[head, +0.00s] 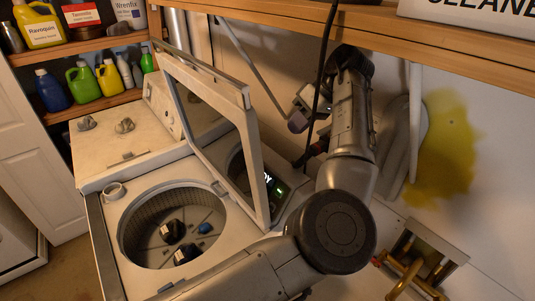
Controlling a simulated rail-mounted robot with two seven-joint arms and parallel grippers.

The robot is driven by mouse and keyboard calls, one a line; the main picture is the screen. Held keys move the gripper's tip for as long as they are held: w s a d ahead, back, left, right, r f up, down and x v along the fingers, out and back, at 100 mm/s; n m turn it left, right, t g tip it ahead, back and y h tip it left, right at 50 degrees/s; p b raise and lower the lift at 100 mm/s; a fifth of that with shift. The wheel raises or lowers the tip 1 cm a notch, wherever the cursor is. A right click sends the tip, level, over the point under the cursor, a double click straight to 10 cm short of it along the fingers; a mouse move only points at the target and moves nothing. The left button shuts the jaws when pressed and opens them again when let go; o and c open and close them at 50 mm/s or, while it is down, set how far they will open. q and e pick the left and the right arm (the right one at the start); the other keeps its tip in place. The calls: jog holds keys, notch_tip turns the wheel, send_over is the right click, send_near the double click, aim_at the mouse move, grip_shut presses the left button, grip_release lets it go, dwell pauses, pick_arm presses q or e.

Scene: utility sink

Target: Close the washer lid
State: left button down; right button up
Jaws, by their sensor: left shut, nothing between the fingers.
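The washer lid (250,150) stands open and tilted up above the washer (98,240). It has a pale frame around a dark see-through pane. The round drum opening below it is uncovered, with dark and blue pieces showing inside. My left arm rises from the bottom of the head view, bends at a large joint, and reaches up to the right of the lid. My left gripper (299,119) is shut and empty, behind and to the right of the lid, apparently apart from it. Its fingertips are small and dark here. My right gripper is not in view.
A wooden shelf edge (440,62) runs above my left arm, and a dark cable hangs close to it. Shelves with several bottles (83,82) stand at the back left. Brass pipes (408,272) are at the lower right. A yellow stain (448,150) marks the wall.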

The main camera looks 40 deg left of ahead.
pick_arm(q)
jog(key=s+a+f, duration=0.3)
jog(key=s+f, duration=0.2)
jog(key=s, duration=0.1)
jog(key=shift+s+f, duration=0.25)
jog(key=shift+f, duration=0.05)
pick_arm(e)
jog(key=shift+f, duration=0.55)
pick_arm(q)
jog(key=shift+s+a, duration=0.1)
jog(key=shift+a, duration=0.05)
